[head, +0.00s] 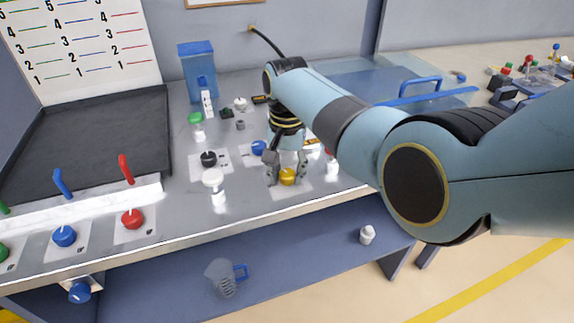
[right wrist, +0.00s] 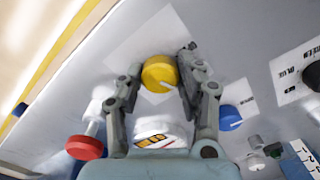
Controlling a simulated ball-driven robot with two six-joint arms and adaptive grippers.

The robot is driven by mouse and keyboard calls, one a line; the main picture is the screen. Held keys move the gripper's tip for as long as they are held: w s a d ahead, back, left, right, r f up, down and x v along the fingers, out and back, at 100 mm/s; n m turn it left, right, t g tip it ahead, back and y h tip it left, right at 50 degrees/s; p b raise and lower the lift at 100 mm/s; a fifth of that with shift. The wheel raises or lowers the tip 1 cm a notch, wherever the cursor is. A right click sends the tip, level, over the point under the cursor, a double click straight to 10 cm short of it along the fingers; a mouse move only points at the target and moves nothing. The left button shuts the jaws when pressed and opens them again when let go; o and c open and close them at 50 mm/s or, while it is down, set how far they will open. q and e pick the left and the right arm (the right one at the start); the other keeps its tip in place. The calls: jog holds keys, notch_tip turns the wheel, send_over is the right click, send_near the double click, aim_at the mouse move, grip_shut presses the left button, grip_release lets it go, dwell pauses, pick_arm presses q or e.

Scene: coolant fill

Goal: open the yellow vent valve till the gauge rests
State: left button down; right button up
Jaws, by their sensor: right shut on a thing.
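The yellow vent valve (head: 288,177) is a round knob on a pale square plate near the bench's front edge. In the right wrist view the yellow knob (right wrist: 156,73) shows a white pointer line toward its lower right. My right gripper (head: 286,173) comes down over it, and in the wrist view its fingers (right wrist: 163,66) are closed on either side of the knob. My left gripper is not in view.
A blue knob (head: 258,148) and a black knob (head: 208,159) lie left of the yellow one. A white bottle (head: 214,182) stands near the front edge. A red-capped item (right wrist: 86,147) is close to my right gripper. A jug (head: 222,277) sits on the lower shelf.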

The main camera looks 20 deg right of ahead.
jog(key=n+p, duration=0.1)
jog(key=n, duration=0.2)
jog(key=shift+r, duration=0.15)
jog(key=n+p, duration=0.1)
jog(key=n, duration=0.1)
jog(key=shift+n, duration=0.3)
jog(key=n+p, duration=0.1)
jog(key=n, duration=0.2)
jog(key=shift+n+p, duration=0.55)
jog(key=shift+n, duration=1.15)
jog(key=o, duration=1.1)
jog(key=shift+o, duration=0.2)
